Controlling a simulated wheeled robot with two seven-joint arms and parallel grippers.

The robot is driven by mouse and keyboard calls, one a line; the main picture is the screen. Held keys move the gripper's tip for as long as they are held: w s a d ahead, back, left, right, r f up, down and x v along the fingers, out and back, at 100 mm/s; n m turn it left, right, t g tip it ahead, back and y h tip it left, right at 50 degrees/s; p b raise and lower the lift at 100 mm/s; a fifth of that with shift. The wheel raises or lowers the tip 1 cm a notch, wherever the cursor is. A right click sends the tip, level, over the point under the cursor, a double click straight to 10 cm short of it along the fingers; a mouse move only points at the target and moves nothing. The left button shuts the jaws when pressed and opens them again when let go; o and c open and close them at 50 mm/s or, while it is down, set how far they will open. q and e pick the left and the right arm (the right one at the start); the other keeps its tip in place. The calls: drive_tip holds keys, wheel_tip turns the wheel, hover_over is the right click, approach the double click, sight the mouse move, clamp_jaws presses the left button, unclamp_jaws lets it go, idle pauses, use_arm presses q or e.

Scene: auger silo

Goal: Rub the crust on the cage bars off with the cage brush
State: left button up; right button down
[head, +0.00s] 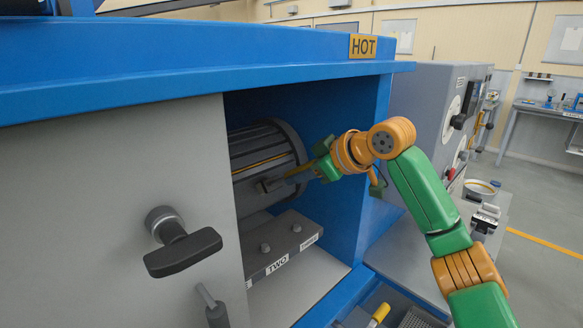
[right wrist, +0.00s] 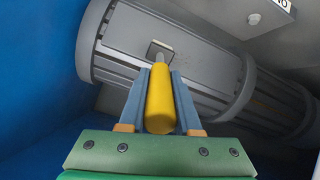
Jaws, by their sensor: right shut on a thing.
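The grey barrel-shaped cage (head: 262,150) lies on its side inside the blue cabinet opening, with long bars along it. It fills the upper part of the right wrist view (right wrist: 120,45). My right gripper (head: 312,170) is shut on the yellow handle (right wrist: 160,95) of the cage brush and reaches in from the right. The brush's small head (right wrist: 160,50) is at the bars; whether it touches them I cannot tell. A thin yellow-brown streak runs along the cage in the head view, and faint brownish marks show low on the right in the wrist view. My left gripper is out of view.
A grey sliding door (head: 110,190) with a black T-handle (head: 183,250) covers the left of the opening. A grey block labelled TWO (head: 275,252) sits under the cage. The blue right wall (head: 345,200) stands close to my right wrist.

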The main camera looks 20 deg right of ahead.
drive_tip(key=shift+w+d, duration=0.1)
drive_tip(key=shift+d, duration=0.15)
drive_tip(key=shift+a+f, duration=0.1)
drive_tip(key=shift+a, duration=0.05)
drive_tip(key=s+a+p, duration=0.1)
drive_tip(key=s+a, duration=0.3)
drive_tip(key=a, duration=0.6)
drive_tip(key=shift+a, duration=0.25)
